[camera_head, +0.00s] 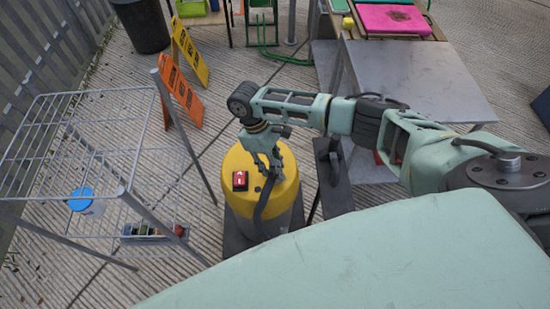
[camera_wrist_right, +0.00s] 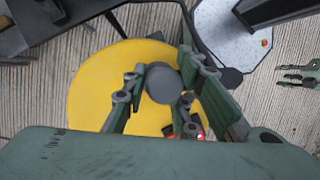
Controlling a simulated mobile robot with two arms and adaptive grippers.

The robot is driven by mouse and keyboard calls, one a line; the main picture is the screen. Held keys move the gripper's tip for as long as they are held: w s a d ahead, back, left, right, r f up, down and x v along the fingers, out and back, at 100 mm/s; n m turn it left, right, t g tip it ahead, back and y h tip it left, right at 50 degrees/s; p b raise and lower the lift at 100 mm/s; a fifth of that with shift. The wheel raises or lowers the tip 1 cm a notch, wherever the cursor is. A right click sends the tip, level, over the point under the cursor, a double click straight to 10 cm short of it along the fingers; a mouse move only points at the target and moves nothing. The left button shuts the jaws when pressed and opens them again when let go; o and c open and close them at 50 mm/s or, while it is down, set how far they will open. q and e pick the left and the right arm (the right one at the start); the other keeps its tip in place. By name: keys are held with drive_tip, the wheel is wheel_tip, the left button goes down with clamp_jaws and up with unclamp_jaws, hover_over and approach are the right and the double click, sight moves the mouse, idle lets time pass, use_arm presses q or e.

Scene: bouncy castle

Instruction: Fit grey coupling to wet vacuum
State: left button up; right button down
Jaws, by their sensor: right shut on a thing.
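The wet vacuum (camera_head: 240,205) is a yellow-topped drum with a red switch on a black plate, standing on the paving in the head view. Its yellow lid also fills the middle of the right wrist view (camera_wrist_right: 95,90). My right gripper (camera_head: 270,168) is over the lid, pointing down, and shut on the grey coupling (camera_wrist_right: 160,85), a round grey end between its fingers. A dark hose (camera_head: 262,205) hangs down from the gripper across the drum's front. Whether the coupling touches the lid cannot be told. My left gripper (camera_wrist_right: 297,75) shows at the wrist view's right edge, fingers apart.
A wire rack (camera_head: 85,130) stands left of the vacuum, with a blue-lidded tub (camera_head: 81,199) in it. Orange (camera_head: 180,92) and yellow (camera_head: 189,52) signs stand behind. A grey table (camera_head: 420,75) is at the back right. Open paving lies between rack and vacuum.

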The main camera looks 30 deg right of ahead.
drive_tip(key=c, duration=1.3)
unclamp_jaws()
drive_tip(key=shift+c, duration=0.2)
drive_tip(key=shift+r, duration=0.1)
drive_tip(key=v, duration=1.1)
drive_tip(key=shift+w+r, duration=0.2)
drive_tip(key=shift+r, duration=0.15)
